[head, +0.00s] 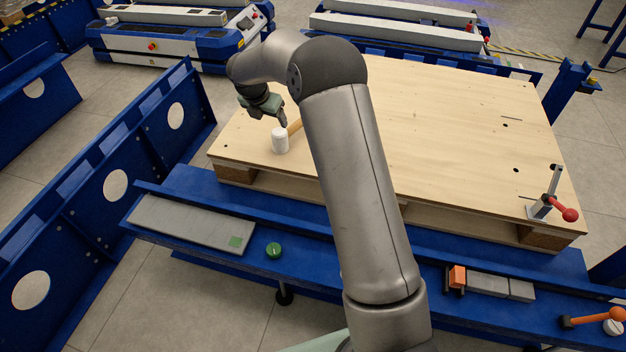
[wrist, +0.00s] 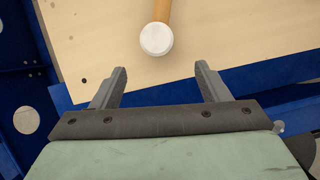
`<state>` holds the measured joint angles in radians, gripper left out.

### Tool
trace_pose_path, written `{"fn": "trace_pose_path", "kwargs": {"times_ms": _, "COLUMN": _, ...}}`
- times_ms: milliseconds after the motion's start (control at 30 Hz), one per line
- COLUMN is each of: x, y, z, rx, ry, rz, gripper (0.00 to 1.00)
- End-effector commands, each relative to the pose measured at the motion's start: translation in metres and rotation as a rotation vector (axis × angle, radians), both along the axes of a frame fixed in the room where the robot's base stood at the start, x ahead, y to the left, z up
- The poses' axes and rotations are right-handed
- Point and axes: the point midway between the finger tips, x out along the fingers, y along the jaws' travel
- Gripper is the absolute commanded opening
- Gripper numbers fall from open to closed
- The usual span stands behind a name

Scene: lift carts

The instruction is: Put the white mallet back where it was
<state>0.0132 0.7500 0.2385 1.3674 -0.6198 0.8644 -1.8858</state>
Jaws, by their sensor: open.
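The white mallet (head: 280,140) rests on the wooden pallet top near its left corner in the head view. Its white head faces the front edge, and its tan handle runs back to the right, partly hidden behind my arm. In the wrist view the mallet's white head (wrist: 156,39) is ahead of the fingertips, about midway between them. My gripper (head: 267,108) is above and just left of the mallet, apart from it. In the wrist view my gripper (wrist: 161,76) is open, with nothing between its fingers.
The wooden pallet (head: 450,130) is mostly bare. A red-knobbed clamp (head: 552,200) stands at its right corner. The blue front rail holds a grey strip (head: 190,222), a green knob (head: 274,250), an orange block (head: 457,277) and an orange-handled tool (head: 595,317). A blue side frame (head: 110,160) stands at left.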

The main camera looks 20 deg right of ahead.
Motion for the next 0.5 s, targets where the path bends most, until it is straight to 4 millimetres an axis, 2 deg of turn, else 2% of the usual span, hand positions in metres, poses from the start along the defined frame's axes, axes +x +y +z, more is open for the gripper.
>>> {"fn": "trace_pose_path", "kwargs": {"times_ms": 67, "x": -0.019, "y": -0.003, "z": 0.014, "rx": 0.029, "ry": -0.012, "rz": -0.097, "gripper": 0.69}}
{"fn": "trace_pose_path", "kwargs": {"times_ms": 167, "x": -0.066, "y": -0.01, "z": 0.037, "rx": 0.099, "ry": -0.034, "rz": -0.342, "gripper": 0.69}}
{"fn": "trace_pose_path", "kwargs": {"times_ms": 267, "x": -0.136, "y": -0.021, "z": 0.059, "rx": 0.187, "ry": -0.064, "rz": -0.696, "gripper": 0.69}}
{"fn": "trace_pose_path", "kwargs": {"times_ms": 300, "x": -0.166, "y": -0.025, "z": 0.066, "rx": 0.222, "ry": -0.076, "rz": -0.852, "gripper": 0.69}}
{"fn": "trace_pose_path", "kwargs": {"times_ms": 367, "x": -0.213, "y": -0.031, "z": 0.073, "rx": 0.271, "ry": -0.096, "rz": -1.089, "gripper": 0.69}}
{"fn": "trace_pose_path", "kwargs": {"times_ms": 400, "x": -0.245, "y": -0.033, "z": 0.075, "rx": 0.301, "ry": -0.108, "rz": -1.249, "gripper": 0.69}}
{"fn": "trace_pose_path", "kwargs": {"times_ms": 500, "x": -0.319, "y": -0.038, "z": 0.074, "rx": 0.36, "ry": -0.134, "rz": -1.631, "gripper": 0.69}}
